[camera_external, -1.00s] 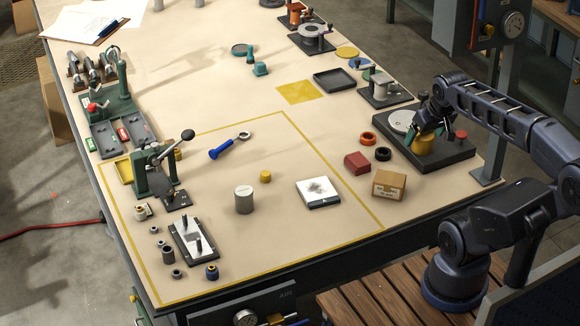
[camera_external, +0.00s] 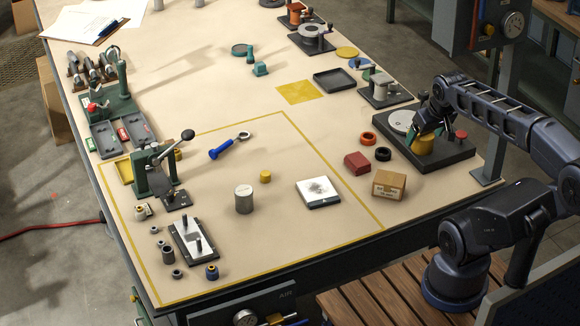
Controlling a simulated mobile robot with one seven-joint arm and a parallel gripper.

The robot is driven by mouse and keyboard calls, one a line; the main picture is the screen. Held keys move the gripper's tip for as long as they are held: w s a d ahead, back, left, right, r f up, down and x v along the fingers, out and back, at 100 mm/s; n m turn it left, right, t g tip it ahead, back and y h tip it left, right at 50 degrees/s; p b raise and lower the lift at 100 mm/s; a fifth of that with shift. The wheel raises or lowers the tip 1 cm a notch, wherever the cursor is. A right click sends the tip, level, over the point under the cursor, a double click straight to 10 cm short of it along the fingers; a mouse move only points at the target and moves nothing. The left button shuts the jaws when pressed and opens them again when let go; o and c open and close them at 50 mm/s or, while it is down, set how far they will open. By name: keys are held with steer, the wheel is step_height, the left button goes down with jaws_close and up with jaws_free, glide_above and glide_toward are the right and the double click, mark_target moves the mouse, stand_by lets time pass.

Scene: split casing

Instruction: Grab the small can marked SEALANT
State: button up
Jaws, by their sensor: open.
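I cannot read the word SEALANT on anything at this size, so I cannot tell which can bears it. A short yellow can-like cylinder (camera_external: 423,144) stands on a dark plate at the right. My gripper (camera_external: 427,129) is open right at its top, with teal fingers; I cannot tell whether they touch it. Other small can-like things are a grey cylinder (camera_external: 244,199) and a small yellow cylinder (camera_external: 265,177) mid-table, and a dark blue one with an orange top (camera_external: 212,272) at the front left.
The dark plate (camera_external: 452,152) also carries a pale disc (camera_external: 402,121) and a red knob (camera_external: 461,135). A cardboard box (camera_external: 389,185), a red block (camera_external: 357,163) and two rings (camera_external: 368,138) lie left of it. A lever press (camera_external: 158,175) stands at the left. Mid-table has free room.

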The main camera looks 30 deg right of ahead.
steer(key=w+a+r+n+g, duration=0.1)
steer(key=w+a+n, duration=0.25)
steer(key=w, duration=0.35)
steer(key=w+a+n, duration=0.3)
steer(key=w+n, duration=0.1)
steer(key=w, duration=0.3)
steer(key=n+g, duration=0.4)
steer(key=n, duration=1.5)
glide_above(244, 190)
steer(key=f, duration=1.7)
steer(key=a+f, duration=0.1)
steer(key=f, duration=0.8)
steer(key=shift+w+f, duration=0.1)
steer(key=shift+f, duration=0.65)
step_height(244, 190, down, 5)
steer(key=shift+r, duration=0.1)
steer(key=shift+d+f, duration=0.2)
steer(key=shift+f, duration=1.15)
steer(key=shift+d+f, duration=0.2)
steer(key=shift+f, duration=1.1)
